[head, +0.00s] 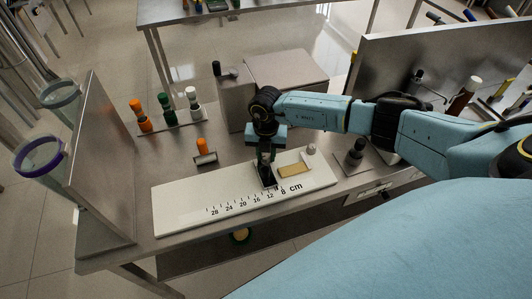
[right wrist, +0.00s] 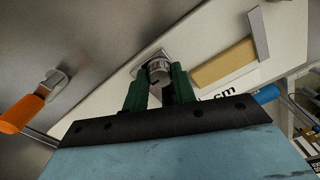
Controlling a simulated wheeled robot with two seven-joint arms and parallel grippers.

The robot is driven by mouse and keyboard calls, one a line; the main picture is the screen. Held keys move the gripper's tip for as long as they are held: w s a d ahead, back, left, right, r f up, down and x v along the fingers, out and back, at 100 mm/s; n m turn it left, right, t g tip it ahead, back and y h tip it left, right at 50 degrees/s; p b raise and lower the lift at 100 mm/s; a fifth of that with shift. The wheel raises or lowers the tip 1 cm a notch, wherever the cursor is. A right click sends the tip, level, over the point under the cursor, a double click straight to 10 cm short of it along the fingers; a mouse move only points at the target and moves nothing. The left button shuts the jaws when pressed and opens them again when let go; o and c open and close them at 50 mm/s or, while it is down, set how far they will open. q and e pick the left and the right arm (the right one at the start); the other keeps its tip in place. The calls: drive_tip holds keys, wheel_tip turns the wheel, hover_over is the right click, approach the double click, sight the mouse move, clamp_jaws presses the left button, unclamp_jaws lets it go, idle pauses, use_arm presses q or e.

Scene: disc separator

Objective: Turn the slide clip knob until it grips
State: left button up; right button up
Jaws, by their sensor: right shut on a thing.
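A long white board (head: 180,205) with a printed centimetre scale lies on the metal bench. My right gripper (head: 266,160) points down over the board, left of a tan strip (head: 295,170). In the right wrist view, the green fingers of my right gripper (right wrist: 160,82) are shut on a ribbed silver knob (right wrist: 158,66), one finger on each side. The knob sits on a small pale plate. In the head view the gripper hides the knob, and a dark part shows just below the fingers. My left gripper is not in view.
A small grey knob (head: 311,149) is at the board's right end. A dark knobbed part (head: 355,155) stands further right. A metal box (head: 285,72) is behind my wrist. The board's left part is clear.

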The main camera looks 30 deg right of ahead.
drive_tip(key=n+b, duration=0.1)
drive_tip(key=n, duration=0.3)
drive_tip(key=shift+b, duration=0.4)
drive_tip(key=n+b, duration=0.2)
drive_tip(key=n, duration=0.2)
drive_tip(key=shift+n, duration=0.3)
drive_tip(key=n+b, duration=0.3)
drive_tip(key=n, duration=0.2)
drive_tip(key=shift+w, duration=0.1)
drive_tip(key=shift+a+r+n+b, duration=0.1)
drive_tip(key=shift+n+b, duration=0.9)
drive_tip(key=shift+n, duration=1)
drive_tip(key=o, duration=1)
